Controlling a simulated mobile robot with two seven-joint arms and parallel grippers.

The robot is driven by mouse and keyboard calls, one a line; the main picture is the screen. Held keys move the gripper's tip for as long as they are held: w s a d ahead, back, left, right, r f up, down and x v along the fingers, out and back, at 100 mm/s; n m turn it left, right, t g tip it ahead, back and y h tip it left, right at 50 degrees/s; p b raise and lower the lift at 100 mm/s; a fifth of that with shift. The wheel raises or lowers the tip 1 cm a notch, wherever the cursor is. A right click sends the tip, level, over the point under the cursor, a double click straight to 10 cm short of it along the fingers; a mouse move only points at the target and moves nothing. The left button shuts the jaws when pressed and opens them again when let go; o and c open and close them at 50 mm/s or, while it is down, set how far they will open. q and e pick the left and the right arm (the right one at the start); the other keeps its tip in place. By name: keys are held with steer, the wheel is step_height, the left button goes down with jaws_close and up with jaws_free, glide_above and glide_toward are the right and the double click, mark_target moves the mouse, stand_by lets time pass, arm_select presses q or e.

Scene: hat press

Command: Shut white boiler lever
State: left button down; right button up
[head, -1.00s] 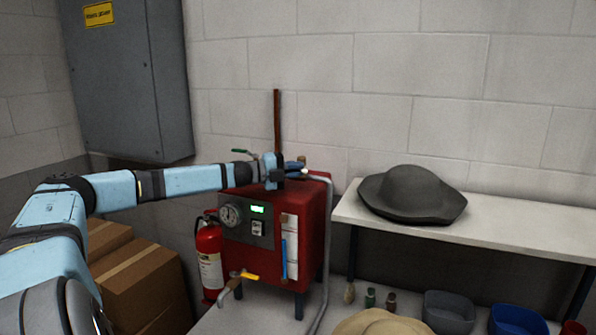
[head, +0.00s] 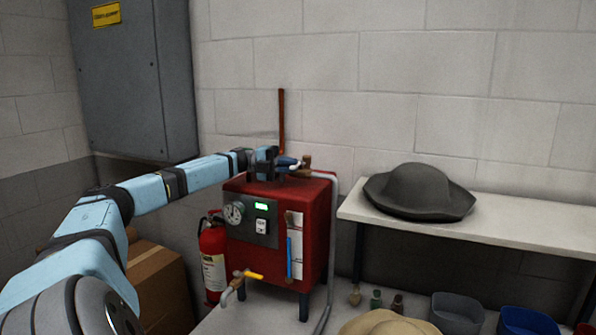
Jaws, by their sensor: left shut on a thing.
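The red boiler (head: 312,225) stands left of the bench, with a dial gauge, a lit green display and a yellow lever (head: 253,275) on its low tap. My left gripper (head: 290,164) is at the pipe fittings on the boiler's top. It is shut on a small piece there, at the white boiler lever (head: 297,166). Only a little white shows at the fingertips; the gripper hides most of the lever, so its angle cannot be told. My right gripper is not in view.
A fire extinguisher (head: 213,258) and cardboard boxes (head: 160,290) stand left of the boiler. A white hose runs down its right side. A bench (head: 520,222) holds a dark hat (head: 418,190). A grey cabinet (head: 135,80) hangs at upper left.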

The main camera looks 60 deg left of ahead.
arm_select(q)
steer(key=shift+a+r, duration=0.1)
stand_by(0.3)
steer(key=c, duration=1.2)
jaws_free()
